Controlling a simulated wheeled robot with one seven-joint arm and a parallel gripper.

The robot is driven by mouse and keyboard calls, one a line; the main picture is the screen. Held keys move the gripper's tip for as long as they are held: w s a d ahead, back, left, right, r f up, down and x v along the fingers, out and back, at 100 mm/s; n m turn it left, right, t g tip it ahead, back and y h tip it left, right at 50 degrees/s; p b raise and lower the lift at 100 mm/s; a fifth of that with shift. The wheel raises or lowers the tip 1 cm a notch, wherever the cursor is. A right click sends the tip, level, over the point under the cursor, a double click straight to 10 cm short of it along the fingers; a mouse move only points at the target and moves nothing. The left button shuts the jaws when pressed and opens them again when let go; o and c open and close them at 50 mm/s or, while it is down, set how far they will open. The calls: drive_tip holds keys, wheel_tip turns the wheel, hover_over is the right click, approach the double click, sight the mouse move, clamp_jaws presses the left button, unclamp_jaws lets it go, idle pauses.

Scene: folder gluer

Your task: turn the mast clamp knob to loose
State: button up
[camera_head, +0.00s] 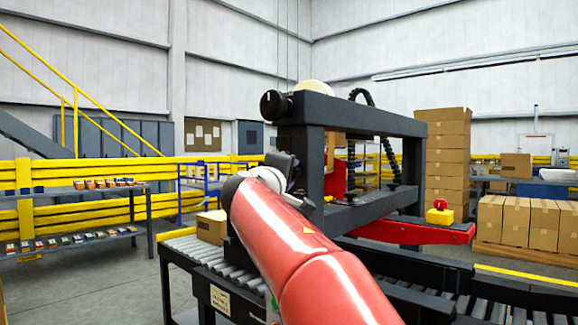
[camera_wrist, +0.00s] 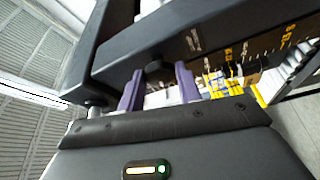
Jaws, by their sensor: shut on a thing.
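In the wrist view, the two purple fingers of my gripper (camera_wrist: 158,76) stand on either side of a small dark round knob (camera_wrist: 157,67) and are shut on it. I take this to be the mast clamp knob. It sits against a dark beam (camera_wrist: 215,36) with yellow scale marks. Its face and any pointer are too dark and small to read. In the head view, my red arm reaches to the machine's dark upright frame (camera_head: 310,165). My fingers and the held knob are hidden there behind my wrist.
Another black knob (camera_head: 273,104) with a white mark sits on the frame's upper left corner. A red arm with a yellow-based red button (camera_head: 439,212) juts out right. A roller conveyor (camera_head: 190,250) carrying a carton (camera_head: 211,227) lies below left. Open floor is at left.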

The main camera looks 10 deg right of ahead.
drive_tip(key=shift+r+n+g+y+p, duration=0.1)
drive_tip(key=shift+n+g+y+p, duration=0.45)
drive_tip(key=shift+n, duration=0.95)
drive_tip(key=o, duration=0.9)
drive_tip(key=shift+o, duration=0.2)
drive_tip(key=b+v, duration=0.2)
drive_tip(key=v, duration=0.6)
